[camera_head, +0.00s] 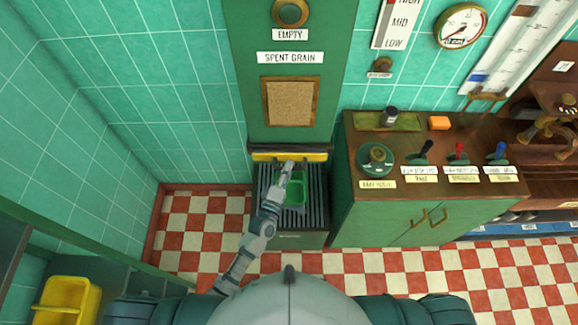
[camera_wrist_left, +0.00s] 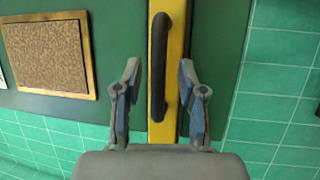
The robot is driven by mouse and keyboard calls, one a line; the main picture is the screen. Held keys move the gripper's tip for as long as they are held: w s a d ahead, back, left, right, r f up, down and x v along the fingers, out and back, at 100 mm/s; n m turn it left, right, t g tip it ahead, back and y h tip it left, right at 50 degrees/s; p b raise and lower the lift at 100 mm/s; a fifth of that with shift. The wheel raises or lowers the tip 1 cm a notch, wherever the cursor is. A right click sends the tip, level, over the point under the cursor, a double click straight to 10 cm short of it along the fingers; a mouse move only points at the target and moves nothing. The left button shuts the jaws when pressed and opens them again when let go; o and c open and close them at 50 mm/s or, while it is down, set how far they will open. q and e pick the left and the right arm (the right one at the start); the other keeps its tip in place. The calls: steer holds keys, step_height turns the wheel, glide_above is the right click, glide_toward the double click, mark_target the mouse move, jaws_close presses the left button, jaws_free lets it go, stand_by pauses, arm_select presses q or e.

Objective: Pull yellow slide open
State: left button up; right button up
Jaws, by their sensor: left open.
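The yellow slide (camera_head: 316,157) is a horizontal yellow bar at the bottom of the green spent grain panel. In the left wrist view the yellow slide (camera_wrist_left: 157,128) runs up the picture and carries a black bar handle (camera_wrist_left: 158,66). My left gripper (camera_head: 288,166) is in front of the slide. In the left wrist view the gripper (camera_wrist_left: 156,95) is open, with one finger on each side of the handle's lower part. I cannot tell whether either finger touches it. My right gripper is not in view.
A green tray (camera_head: 292,190) sits on the dark ribbed grate (camera_head: 318,200) below my left arm. A green cabinet (camera_head: 400,215) with knobs and levers stands to the right. A yellow bin (camera_head: 68,300) is at the lower left. The checkered floor (camera_head: 190,225) left of the grate is clear.

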arm_select(q)
steer(key=shift+w+d, duration=0.15)
steer(key=shift+w, duration=0.2)
steer(key=shift+r, duration=0.1)
jaws_close()
steer(key=shift+s, duration=0.1)
